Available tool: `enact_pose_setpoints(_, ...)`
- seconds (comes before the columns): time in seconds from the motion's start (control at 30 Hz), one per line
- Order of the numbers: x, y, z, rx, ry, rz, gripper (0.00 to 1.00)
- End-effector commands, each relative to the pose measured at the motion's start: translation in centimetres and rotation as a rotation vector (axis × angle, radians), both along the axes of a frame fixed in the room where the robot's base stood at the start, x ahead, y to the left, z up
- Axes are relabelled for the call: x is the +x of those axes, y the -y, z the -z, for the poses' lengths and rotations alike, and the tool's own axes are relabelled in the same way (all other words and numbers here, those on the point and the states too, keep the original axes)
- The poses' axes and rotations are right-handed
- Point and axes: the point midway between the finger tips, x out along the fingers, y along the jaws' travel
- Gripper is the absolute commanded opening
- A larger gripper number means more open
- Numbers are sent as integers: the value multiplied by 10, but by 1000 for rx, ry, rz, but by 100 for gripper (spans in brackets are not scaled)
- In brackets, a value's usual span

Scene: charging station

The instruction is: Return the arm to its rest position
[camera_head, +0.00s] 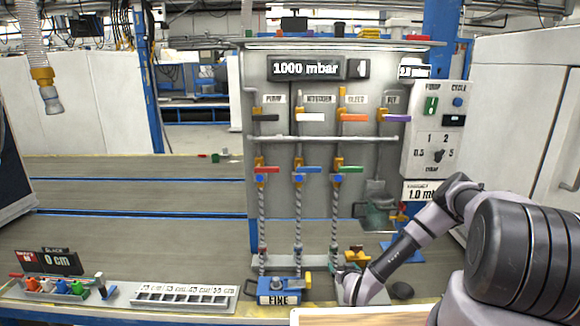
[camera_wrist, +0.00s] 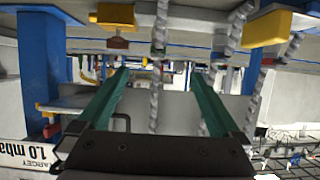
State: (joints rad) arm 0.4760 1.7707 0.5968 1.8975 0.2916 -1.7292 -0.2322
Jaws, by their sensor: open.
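My arm (camera_head: 405,250) reaches in from the right in the head view and bends down low in front of the grey charging panel (camera_head: 300,135). My gripper is at the arm's end near the panel's foot, partly hidden by my wrist. In the wrist view my gripper (camera_wrist: 159,74) shows two green fingers spread wide apart. Nothing is held between them. Braided hoses (camera_wrist: 158,60) stand beyond and between the fingers. That view is upside down, with the "1.0 mbar" sign (camera_wrist: 28,155) inverted.
A blue box labelled "FINE" (camera_head: 278,298) stands left of my gripper, with braided hoses (camera_head: 298,230) behind it. A white compartment tray (camera_head: 185,297) and a tray of coloured parts (camera_head: 60,288) lie further left. A control box (camera_head: 435,130) is on the panel's right.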

Motion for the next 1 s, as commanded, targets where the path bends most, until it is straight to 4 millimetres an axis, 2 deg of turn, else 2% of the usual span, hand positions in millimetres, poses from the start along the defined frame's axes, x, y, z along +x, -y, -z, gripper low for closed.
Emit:
enact_pose_setpoints(0.27, 26, 9, -31, 7, -22, -50, 100)
enact_pose_setpoints(0.47, 50, 17, -71, 8, -58, -101, 100)
enact_pose_setpoints(0.6, 70, 25, -119, 1, -103, -144, 100)
enact_pose_setpoints(0.77, 83, 35, -180, -14, -164, -173, 100)
enact_pose_setpoints(1.0, 81, 48, -279, -35, -258, -174, 100)
